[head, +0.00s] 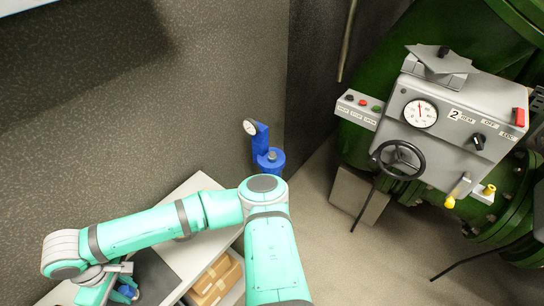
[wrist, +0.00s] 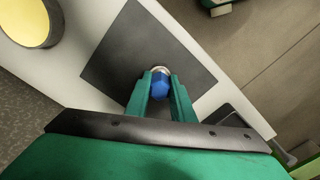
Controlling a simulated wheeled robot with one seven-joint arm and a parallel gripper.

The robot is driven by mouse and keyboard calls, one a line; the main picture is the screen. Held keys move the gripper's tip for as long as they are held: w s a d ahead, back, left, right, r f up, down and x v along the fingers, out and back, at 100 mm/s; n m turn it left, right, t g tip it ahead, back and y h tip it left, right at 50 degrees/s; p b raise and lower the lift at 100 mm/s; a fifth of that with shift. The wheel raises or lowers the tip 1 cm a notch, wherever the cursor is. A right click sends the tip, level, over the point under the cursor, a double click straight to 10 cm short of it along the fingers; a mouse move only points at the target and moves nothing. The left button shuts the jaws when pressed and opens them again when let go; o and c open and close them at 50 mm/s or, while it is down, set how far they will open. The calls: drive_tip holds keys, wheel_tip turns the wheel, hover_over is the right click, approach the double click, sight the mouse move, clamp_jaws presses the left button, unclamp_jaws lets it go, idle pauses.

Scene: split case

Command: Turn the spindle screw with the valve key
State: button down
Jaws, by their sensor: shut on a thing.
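My gripper (wrist: 162,78) is shut on a small blue piece with a pale metal ring, which looks like the valve key (wrist: 161,83). In the wrist view it sits between the green fingers, above a dark square mat (wrist: 118,52). Whether it touches the mat I cannot tell. In the head view my gripper is at the lower left, with the blue piece (head: 128,292) partly showing beside it. The spindle screw cannot be made out with certainty. A grey valve actuator box (head: 458,125) with a handwheel (head: 398,160) stands at the right.
The mat lies on a pale bench top (head: 205,182). Cardboard boxes (head: 215,280) sit on a shelf below. A blue fitting with a gauge (head: 268,158) stands behind the bench. A yellow round thing (wrist: 28,20) is at the wrist view's upper left. Open floor separates bench and actuator.

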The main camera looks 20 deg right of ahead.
drive_tip(key=shift+r, duration=2.45)
